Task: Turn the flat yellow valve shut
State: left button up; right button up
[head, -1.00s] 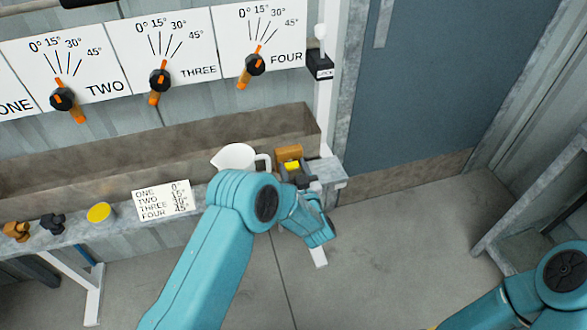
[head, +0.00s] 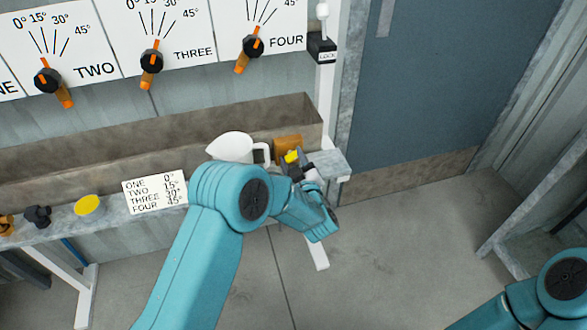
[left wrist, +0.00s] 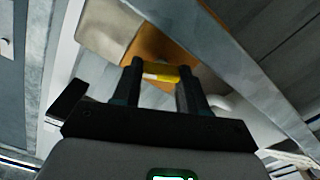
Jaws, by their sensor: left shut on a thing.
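The flat yellow valve handle (head: 292,156) sits in front of an orange-brown block (head: 289,142) at the right end of the bench. In the left wrist view, the yellow handle (left wrist: 162,72) lies between the two dark fingers, with the orange block (left wrist: 155,48) behind it. My left gripper (head: 294,162) is shut on the yellow handle, which looks tilted in the head view. The fingers partly hide it, and its exact angle is hard to tell. My right arm shows at the lower right of the head view, its gripper out of frame.
A white jug (head: 230,147) stands just left of the block. A note card (head: 155,193), a yellow round cap (head: 89,205) and dark and orange knobs lie further left. Dial panels (head: 174,45) hang behind. The floor right of the bench is clear.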

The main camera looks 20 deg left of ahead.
pick_arm(q)
jog(key=n+b, duration=0.3)
jog(key=b, duration=0.2)
jog(key=n+b, duration=0.4)
jog(key=b, duration=0.1)
jog(key=f+n+b, duration=0.1)
jog(key=n+b, duration=0.2)
jog(key=b, duration=0.2)
jog(key=shift+n+b, duration=0.3)
jog(key=shift+b, duration=0.05)
jog(key=shift+r+n+b, duration=0.3)
jog(key=shift+n+b, duration=0.9)
jog(key=shift+b, duration=0.3)
pick_arm(e)
notch_tip(320, 180, down, 19)
jog(key=w+d, duration=0.1)
jog(key=shift+w+f+m+t, duration=0.15)
jog(key=shift+m+t, duration=0.15)
pick_arm(q)
jog(key=shift+a, duration=0.1)
pick_arm(e)
jog(key=shift+d, duration=0.1)
pick_arm(q)
jog(key=o, duration=1.1)
jog(key=shift+c, duration=0.2)
